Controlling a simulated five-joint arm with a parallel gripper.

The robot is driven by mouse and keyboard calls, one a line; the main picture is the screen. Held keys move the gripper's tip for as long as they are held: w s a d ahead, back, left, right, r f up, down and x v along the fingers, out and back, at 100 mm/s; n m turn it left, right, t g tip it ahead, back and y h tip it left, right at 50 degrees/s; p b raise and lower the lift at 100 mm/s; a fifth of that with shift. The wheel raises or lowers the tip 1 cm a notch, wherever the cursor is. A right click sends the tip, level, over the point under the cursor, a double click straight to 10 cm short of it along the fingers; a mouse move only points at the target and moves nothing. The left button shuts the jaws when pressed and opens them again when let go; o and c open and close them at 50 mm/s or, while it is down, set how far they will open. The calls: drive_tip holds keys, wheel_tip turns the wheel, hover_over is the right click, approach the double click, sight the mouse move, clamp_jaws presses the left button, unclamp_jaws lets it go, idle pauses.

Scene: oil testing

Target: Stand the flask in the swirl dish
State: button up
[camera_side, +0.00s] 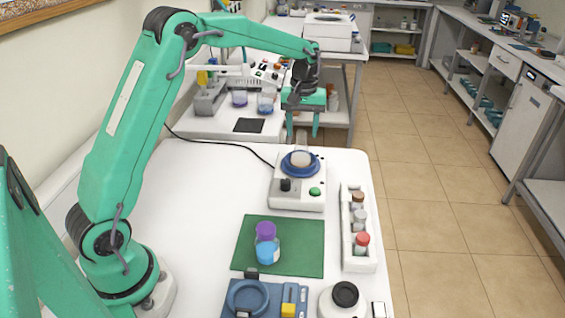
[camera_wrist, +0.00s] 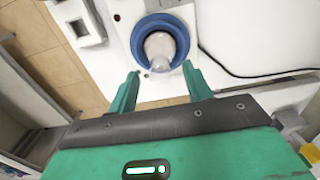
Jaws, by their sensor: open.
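The clear flask (camera_side: 300,159) stands in the round blue swirl dish (camera_side: 284,166) on a white device with a green button. In the wrist view the flask (camera_wrist: 159,47) sits inside the blue ring of the dish (camera_wrist: 138,34), near its middle, and looks upright. My gripper (camera_side: 302,134) hangs just above and behind the flask in the side view, fingers pointing down. In the wrist view my gripper (camera_wrist: 160,72) is open and empty, its fingertips apart and the flask just beyond them. No finger visibly touches the flask.
A green mat (camera_side: 305,262) holds a jar (camera_side: 267,252) with blue below and purple above. A white rack (camera_side: 358,262) of capped vials stands right of it. A blue device (camera_side: 250,300) and a white one (camera_side: 345,303) are at the front. The table's left is clear.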

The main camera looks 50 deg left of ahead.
wheel_tip(320, 180, up, 10)
drive_tip(key=shift+f, duration=0.25)
idle(0.7)
drive_tip(key=s+d+r+m+t, duration=0.1)
drive_tip(key=s+d+r+m, duration=0.15)
drive_tip(key=s, duration=0.55)
drive_tip(key=s+d+r+m+t, duration=0.2)
drive_tip(key=s+d+r, duration=0.15)
drive_tip(key=s, duration=0.35)
drive_tip(key=s+d+f+m+t, duration=0.1)
drive_tip(key=s+f+m, duration=0.1)
drive_tip(key=s, duration=0.5)
drive_tip(key=s+d+f+m+t, duration=0.1)
drive_tip(key=s+f, duration=0.3)
drive_tip(key=s, duration=0.4)
drive_tip(key=shift+f+m+t, duration=0.15)
drive_tip(key=shift+m+t, duration=0.15)
drive_tip(key=shift+m, duration=0.45)
